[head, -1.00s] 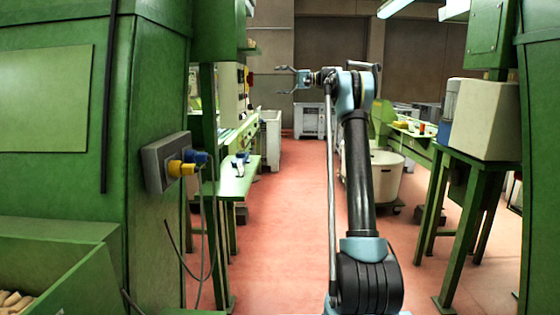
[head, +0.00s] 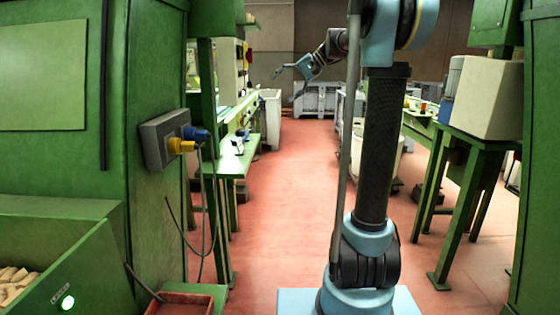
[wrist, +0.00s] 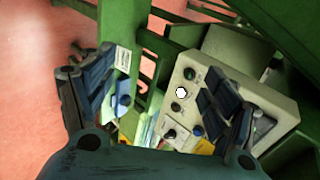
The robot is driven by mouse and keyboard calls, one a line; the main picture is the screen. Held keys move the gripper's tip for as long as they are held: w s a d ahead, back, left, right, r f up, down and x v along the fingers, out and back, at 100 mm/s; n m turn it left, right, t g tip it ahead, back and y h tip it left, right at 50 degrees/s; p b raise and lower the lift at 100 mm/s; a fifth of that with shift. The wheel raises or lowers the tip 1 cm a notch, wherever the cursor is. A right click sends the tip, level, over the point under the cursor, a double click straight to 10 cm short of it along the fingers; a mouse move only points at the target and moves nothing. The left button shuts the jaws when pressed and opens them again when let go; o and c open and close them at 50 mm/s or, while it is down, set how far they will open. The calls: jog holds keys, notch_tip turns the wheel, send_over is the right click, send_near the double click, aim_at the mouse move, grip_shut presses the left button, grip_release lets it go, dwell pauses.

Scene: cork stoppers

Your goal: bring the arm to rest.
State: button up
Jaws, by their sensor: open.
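My arm stands at the right of centre in the head view, its upper part bent over to the left. My gripper (head: 287,83) is at its end, held in the air with its fingers spread and nothing between them. It points left, towards the green machine side. In the wrist view my gripper (wrist: 160,88) shows both dark fingers wide apart. Beyond them is a pale control box (wrist: 182,92) with knobs; I cannot tell how far off it is.
A green cabinet (head: 50,75) fills the left, with a bin (head: 85,255) of corks and a red tray (head: 185,303) below. A plug box (head: 163,140) juts out. A green stand (head: 470,165) with a beige machine is right. Red floor (head: 275,200) is clear between.

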jog(key=s+d+f+h, duration=0.3)
jog(key=s+d+f, duration=0.2)
jog(key=s+f, duration=0.7)
jog(key=s+d+f+h, duration=0.4)
jog(key=s+d+f, duration=0.2)
jog(key=s+f, duration=0.7)
jog(key=s+d+f+n+t+h, duration=0.1)
jog(key=s+d+f+h, duration=0.2)
jog(key=s+f, duration=1)
jog(key=s+d, duration=0.1)
jog(key=d, duration=0.2)
jog(key=shift+s+d, duration=0.15)
